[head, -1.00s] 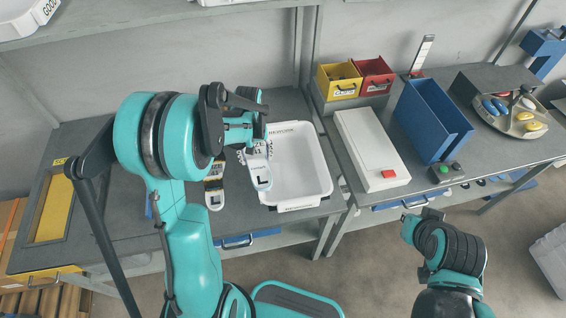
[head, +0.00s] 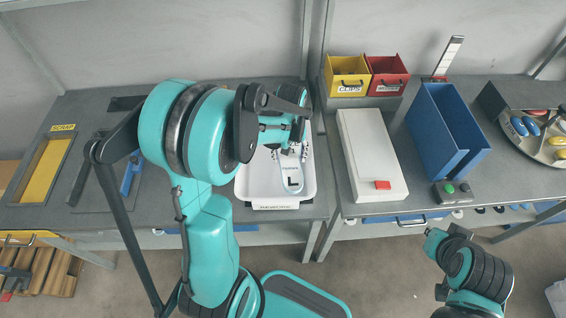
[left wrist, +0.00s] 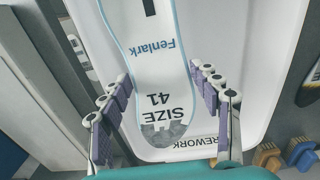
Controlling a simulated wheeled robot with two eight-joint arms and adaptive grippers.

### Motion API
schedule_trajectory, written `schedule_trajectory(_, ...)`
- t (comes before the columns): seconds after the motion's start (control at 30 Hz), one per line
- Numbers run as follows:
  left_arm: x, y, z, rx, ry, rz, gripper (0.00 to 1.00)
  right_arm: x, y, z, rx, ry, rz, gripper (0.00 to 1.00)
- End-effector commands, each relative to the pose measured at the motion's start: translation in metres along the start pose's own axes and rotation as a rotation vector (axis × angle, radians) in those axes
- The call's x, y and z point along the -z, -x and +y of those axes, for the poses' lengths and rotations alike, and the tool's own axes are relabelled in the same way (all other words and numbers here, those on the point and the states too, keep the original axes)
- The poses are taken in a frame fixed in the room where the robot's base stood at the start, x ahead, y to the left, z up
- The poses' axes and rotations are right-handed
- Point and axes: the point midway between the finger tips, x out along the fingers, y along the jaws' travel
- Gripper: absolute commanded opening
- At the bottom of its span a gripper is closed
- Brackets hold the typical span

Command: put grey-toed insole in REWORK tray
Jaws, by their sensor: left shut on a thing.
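My left gripper (head: 289,150) is shut on a white insole (head: 291,181) with a blue edge and an "L" mark. In the left wrist view the gripper (left wrist: 161,80) has a finger on each side of the insole (left wrist: 160,62). Its speckled grey toe, "SIZE 41" and "Fenlark" show there. The insole is over the white REWORK tray (head: 243,188), within its outline in the head view. The tray's label (left wrist: 188,145) also shows in the left wrist view. I cannot tell whether the insole touches the tray floor. My right gripper is out of view.
A white box with a red button (head: 372,155), a blue bin (head: 445,125) and yellow (head: 348,77) and red (head: 388,76) bins stand right of the tray.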

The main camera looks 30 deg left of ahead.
Motion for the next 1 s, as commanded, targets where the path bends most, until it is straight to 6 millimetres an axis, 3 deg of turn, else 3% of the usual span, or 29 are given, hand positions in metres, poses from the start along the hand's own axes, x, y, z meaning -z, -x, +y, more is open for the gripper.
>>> schedule_trajectory(0.2,0.023,-0.019,-0.019,0.0,0.001,0.0,0.37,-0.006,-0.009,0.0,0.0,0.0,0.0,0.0)
schedule_trajectory(0.37,0.025,-0.028,-0.021,0.0,-0.001,0.0,0.37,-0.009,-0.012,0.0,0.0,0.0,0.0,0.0)
schedule_trajectory(0.6,0.025,-0.061,-0.021,0.0,-0.001,0.0,0.36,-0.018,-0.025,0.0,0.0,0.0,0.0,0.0)
schedule_trajectory(0.97,0.024,-0.064,-0.02,0.0,-0.001,0.0,0.36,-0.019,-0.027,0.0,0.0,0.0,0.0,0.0)
schedule_trajectory(1.0,0.024,-0.063,-0.02,0.0,-0.001,0.0,0.71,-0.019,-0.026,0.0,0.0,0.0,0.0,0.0)
